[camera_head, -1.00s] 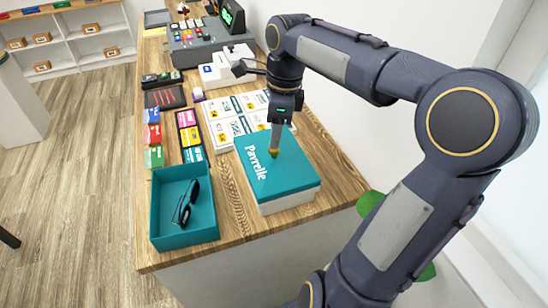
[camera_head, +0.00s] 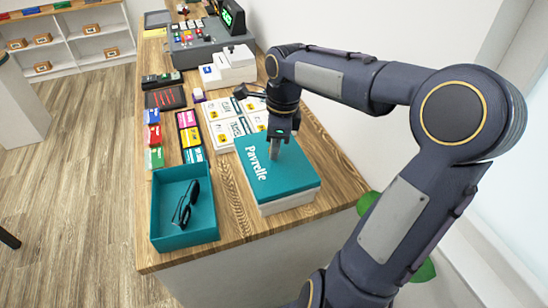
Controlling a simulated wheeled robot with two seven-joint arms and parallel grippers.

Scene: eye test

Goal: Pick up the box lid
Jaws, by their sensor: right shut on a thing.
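The box lid (camera_head: 272,183), teal on top with white "Pavrelle" lettering, lies flat over a white lower part (camera_head: 290,203) near the counter's front right. My right gripper (camera_head: 274,154) points down at the lid's upper middle and is shut on it. The fingertips are small here and their exact contact is hard to see. An open teal box (camera_head: 212,215) stands left of the lid, with dark sunglasses (camera_head: 186,205) inside. My left gripper is not in view.
The wooden counter (camera_head: 236,212) holds white printed cards (camera_head: 222,132) behind the lid, and colored packets (camera_head: 188,137) and a dark notebook (camera_head: 165,98) to their left. A grey register (camera_head: 195,50) stands farther back. A narrow bare strip separates box and lid.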

